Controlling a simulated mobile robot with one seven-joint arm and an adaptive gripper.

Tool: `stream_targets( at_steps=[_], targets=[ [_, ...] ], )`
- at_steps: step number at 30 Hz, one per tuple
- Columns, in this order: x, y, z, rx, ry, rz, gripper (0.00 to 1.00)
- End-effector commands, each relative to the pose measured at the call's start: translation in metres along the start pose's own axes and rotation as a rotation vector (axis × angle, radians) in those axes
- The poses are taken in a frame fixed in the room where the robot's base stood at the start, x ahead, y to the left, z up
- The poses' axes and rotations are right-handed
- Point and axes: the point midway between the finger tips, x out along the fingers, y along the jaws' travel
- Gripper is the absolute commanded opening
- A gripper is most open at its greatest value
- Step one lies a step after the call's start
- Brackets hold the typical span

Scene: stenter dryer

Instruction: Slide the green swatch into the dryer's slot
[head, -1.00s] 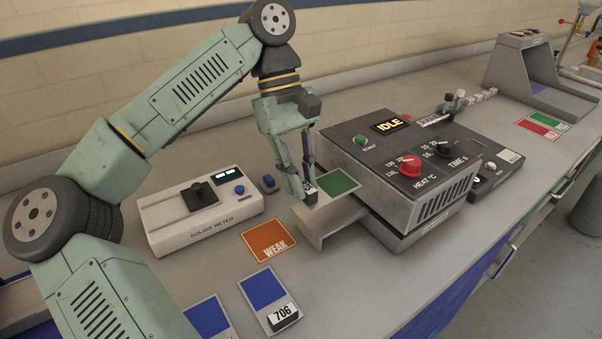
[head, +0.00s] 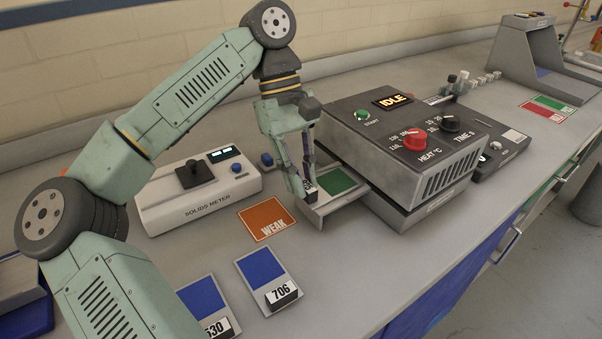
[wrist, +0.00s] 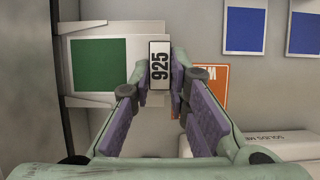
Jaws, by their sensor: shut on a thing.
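The green swatch (head: 337,180) is a pale card with a green square and a tag reading 925. It lies flat at the dryer's feed tray (head: 322,213), its inner edge close to the slot. The dryer (head: 410,150) is a grey box with an IDLE display. My gripper (head: 308,190) is shut on the tag end of the swatch. In the wrist view the swatch (wrist: 99,62) points left towards the dryer, and the tag (wrist: 159,65) sits between my fingertips (wrist: 160,92). The slot itself is hidden under the dryer's overhang.
An orange WEAK card (head: 266,218) lies left of the tray. Blue swatches 706 (head: 262,268) and 530 (head: 203,297) lie in front. The solids meter (head: 199,200) stands behind left. Red and green mats (head: 545,108) lie far right.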

Motion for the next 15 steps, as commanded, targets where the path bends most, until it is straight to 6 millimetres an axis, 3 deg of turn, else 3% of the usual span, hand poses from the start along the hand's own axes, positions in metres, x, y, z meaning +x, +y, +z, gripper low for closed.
stream_targets(
  at_steps=[15],
  targets=[
    [0.0,0.012,0.0,0.0,0.0,0.0,0.0]
  ],
)
